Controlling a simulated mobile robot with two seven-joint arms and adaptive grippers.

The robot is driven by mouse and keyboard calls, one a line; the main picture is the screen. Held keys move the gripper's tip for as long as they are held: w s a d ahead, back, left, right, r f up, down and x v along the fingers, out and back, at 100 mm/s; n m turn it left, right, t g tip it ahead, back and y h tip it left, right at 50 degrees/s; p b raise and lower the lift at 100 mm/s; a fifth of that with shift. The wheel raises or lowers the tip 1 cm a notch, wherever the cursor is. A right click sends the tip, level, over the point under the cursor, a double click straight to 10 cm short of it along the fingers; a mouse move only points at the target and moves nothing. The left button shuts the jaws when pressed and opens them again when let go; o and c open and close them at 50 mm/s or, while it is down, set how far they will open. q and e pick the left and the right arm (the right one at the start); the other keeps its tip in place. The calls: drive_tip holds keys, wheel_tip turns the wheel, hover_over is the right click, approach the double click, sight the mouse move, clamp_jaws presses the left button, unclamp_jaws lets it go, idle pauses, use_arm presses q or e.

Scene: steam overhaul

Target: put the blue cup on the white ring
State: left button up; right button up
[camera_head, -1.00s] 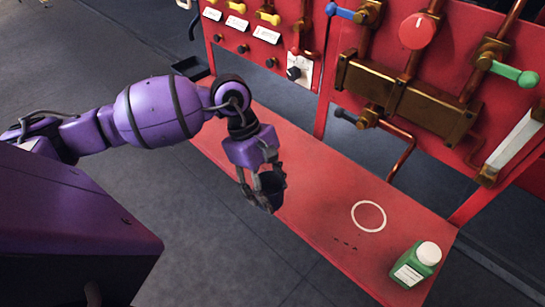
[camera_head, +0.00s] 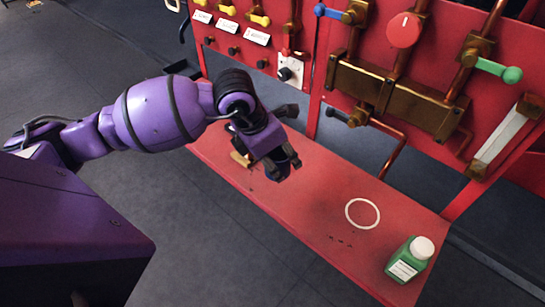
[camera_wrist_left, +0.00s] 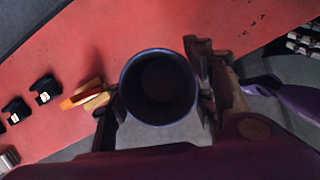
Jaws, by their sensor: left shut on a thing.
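The blue cup (camera_wrist_left: 160,88) shows from above in the left wrist view, dark blue, round and with its mouth facing the camera. It sits between the fingers of my left gripper (camera_wrist_left: 158,100), which is shut on it. In the head view my left gripper (camera_head: 284,160) is over the red bench, to the left of the white ring; I cannot clearly make out the cup there. The white ring (camera_head: 347,213) is a thin circle on the bench top, and it is empty. My right gripper is not in view.
A green bottle with a white cap (camera_head: 409,260) stands near the ring at the bench's right end. A small orange-yellow thing (camera_head: 241,159) lies on the red bench (camera_head: 318,200) beside my gripper. A red panel with brass pipes and valves (camera_head: 395,95) rises behind.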

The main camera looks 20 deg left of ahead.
use_arm(q)
drive_tip(key=w+a+f, duration=0.1)
drive_tip(key=w+f, duration=0.1)
drive_tip(key=w, duration=0.1)
drive_tip(key=w+a+f, duration=0.1)
drive_tip(key=w+f, duration=0.2)
drive_tip(key=w+a+f, duration=0.1)
drive_tip(key=w+f, duration=0.2)
drive_tip(key=w, duration=0.1)
drive_tip(key=shift+a+f, duration=0.2)
drive_tip(key=shift+a, duration=0.1)
drive_tip(key=f, duration=0.2)
drive_tip(key=shift+w+f, duration=0.25)
drive_tip(key=shift+f, duration=0.15)
drive_tip(key=shift+a+f, duration=0.1)
drive_tip(key=shift+f, duration=0.1)
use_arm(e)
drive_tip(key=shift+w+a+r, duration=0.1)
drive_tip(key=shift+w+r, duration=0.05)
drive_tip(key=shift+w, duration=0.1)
use_arm(q)
drive_tip(key=shift+s+f, duration=0.1)
drive_tip(key=shift+f, duration=0.05)
drive_tip(key=shift+f, duration=0.15)
drive_tip(key=o, duration=1.2)
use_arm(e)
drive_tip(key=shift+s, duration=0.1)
